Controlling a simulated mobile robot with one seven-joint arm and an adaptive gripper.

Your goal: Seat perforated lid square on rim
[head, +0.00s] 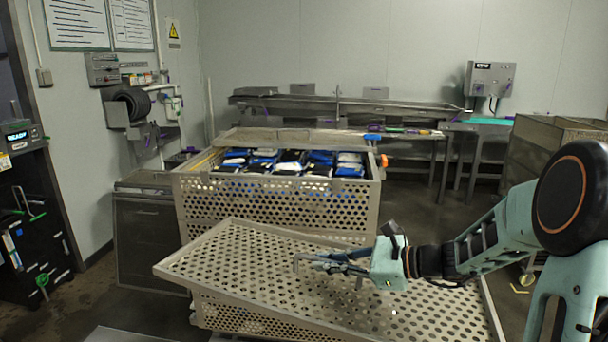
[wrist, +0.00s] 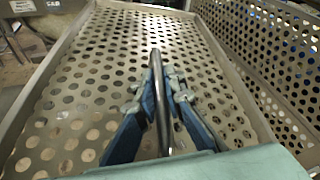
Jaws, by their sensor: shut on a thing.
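The perforated lid (head: 240,262) is a pale metal tray-like panel with a raised edge. In the head view it hangs tilted in front of the perforated basket (head: 275,207), its right side lower and nearer. My gripper (head: 318,261) is shut on the lid's bar handle (head: 296,262). In the wrist view the blue fingers (wrist: 163,85) close on both sides of the dark handle (wrist: 155,62), above the lid's holes (wrist: 85,95). The basket holds blue, white and black packs (head: 290,162). The lid is off the rim and hides the basket's lower front.
A steel sink bench (head: 345,108) runs along the back wall. A dark cabinet (head: 148,235) stands left of the basket, and a black machine with a display (head: 18,136) is at far left. A metal bin (head: 548,145) stands at right. Some floor is clear behind the arm.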

